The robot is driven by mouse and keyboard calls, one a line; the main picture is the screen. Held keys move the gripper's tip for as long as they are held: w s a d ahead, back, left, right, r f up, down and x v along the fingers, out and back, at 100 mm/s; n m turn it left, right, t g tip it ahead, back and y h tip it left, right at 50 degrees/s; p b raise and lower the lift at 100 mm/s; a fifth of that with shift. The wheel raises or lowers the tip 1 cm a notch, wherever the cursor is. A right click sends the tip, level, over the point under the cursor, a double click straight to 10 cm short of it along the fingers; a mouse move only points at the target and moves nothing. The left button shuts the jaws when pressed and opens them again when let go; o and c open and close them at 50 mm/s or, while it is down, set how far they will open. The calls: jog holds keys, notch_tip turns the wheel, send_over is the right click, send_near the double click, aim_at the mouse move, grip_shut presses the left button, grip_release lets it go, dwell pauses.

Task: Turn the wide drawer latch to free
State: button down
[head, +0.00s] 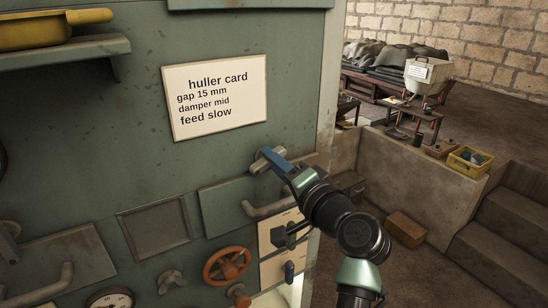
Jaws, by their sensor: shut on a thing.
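A green-grey drawer front (222,203) with a curved bar handle (268,208) sits in the machine face, below the white card. A small grey latch (260,163) is at its upper edge. My gripper (270,158), with blue fingers, reaches in from the lower right and is shut on the latch. The fingers partly cover the latch, so its exact angle is hard to tell. The drawer front looks flush with the panel.
A huller card (214,97) hangs above. An orange handwheel (227,264), a grey knob (170,281) and a gauge (110,299) are below. Switches on a cream panel (286,268) lie under my arm. A low wall (415,180) and stone steps (500,240) stand right.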

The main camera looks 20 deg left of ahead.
jog(key=shift+f+m+p, duration=0.1)
jog(key=shift+m+p, duration=0.8)
jog(key=shift+m, duration=1.4)
jog(key=c, duration=0.8)
grip_release()
jog(key=shift+f, duration=0.1)
